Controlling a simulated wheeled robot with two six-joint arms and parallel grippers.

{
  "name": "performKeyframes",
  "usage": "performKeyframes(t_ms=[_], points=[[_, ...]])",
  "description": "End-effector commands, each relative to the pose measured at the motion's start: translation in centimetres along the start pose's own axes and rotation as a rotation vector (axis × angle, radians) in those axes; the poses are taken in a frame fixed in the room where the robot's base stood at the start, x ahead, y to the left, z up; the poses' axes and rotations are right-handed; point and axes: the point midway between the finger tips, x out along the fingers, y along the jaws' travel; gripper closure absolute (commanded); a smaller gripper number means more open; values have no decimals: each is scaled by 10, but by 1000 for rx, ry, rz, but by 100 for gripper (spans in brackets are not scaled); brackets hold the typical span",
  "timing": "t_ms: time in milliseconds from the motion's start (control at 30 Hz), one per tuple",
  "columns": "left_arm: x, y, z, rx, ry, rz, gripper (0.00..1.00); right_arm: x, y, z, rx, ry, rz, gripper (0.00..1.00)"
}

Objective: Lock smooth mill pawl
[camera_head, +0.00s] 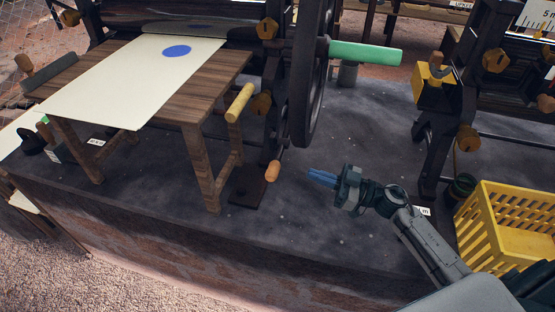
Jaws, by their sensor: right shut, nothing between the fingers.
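A dark mill frame (275,85) with a large black flywheel (308,75) stands at upper middle. A second dark mill (455,110) stands at the right, under a partly cut-off white sign. I cannot tell for sure which is the smooth mill. A small orange grip (272,171) sits low on the left mill, beside the flywheel; whether it belongs to the pawl is unclear. My right gripper (322,179) has blue fingers, shut and empty, pointing left toward the orange grip and apart from it. My left gripper is out of view.
A wooden table (195,110) carries a cream sheet (130,80) with a blue spot. A green handle (365,53) and a yellow handle (239,102) stick out from the left mill. A yellow crate (510,235) stands at right.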

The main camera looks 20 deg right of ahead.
Motion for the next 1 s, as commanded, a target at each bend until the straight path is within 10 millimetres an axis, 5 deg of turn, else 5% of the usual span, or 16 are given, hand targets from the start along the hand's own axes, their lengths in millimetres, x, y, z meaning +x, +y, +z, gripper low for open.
performKeyframes(t_ms=[567, 1000], points=[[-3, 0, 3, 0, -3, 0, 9, 3, -3, 2, 13, -17, -43, 100], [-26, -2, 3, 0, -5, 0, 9, 67, -5, 0, 15, -14, -41, 100]])
